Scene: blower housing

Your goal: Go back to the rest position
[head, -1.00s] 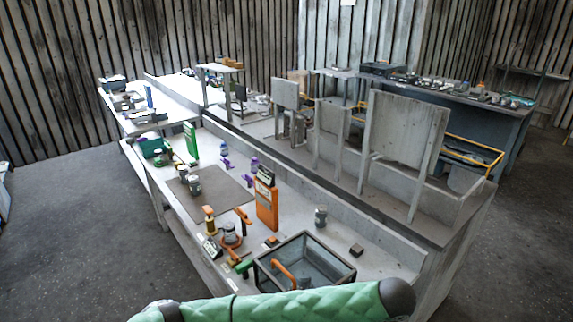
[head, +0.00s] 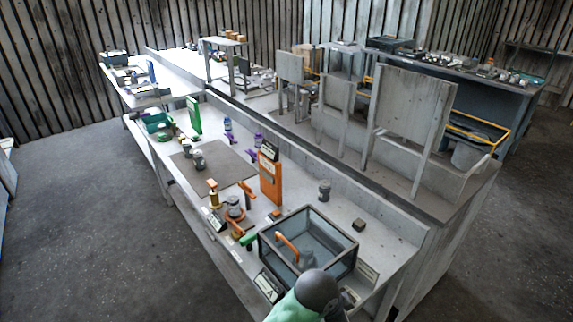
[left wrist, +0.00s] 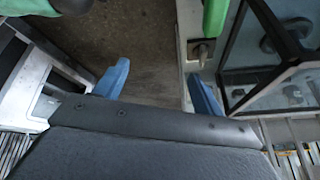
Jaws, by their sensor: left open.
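My left gripper (left wrist: 157,88) shows in the left wrist view, with its two blue fingertips spread wide apart and nothing between them. Dark floor lies beneath the gap. A dark-framed clear box (left wrist: 232,62) stands just right of the right fingertip, and a green part (left wrist: 214,16) is above that fingertip. In the head view, a green padded arm of mine with a dark joint shows at the bottom edge, in front of the same box (head: 352,262); no jaws show there. My right gripper is in neither view.
The long grey workbench (head: 392,238) holds an orange stand (head: 270,180), a grey mat (head: 226,163), a green panel (head: 194,117) and several small parts. An orange handle (head: 287,247) is inside the box. The floor (head: 90,225) left of the bench is clear.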

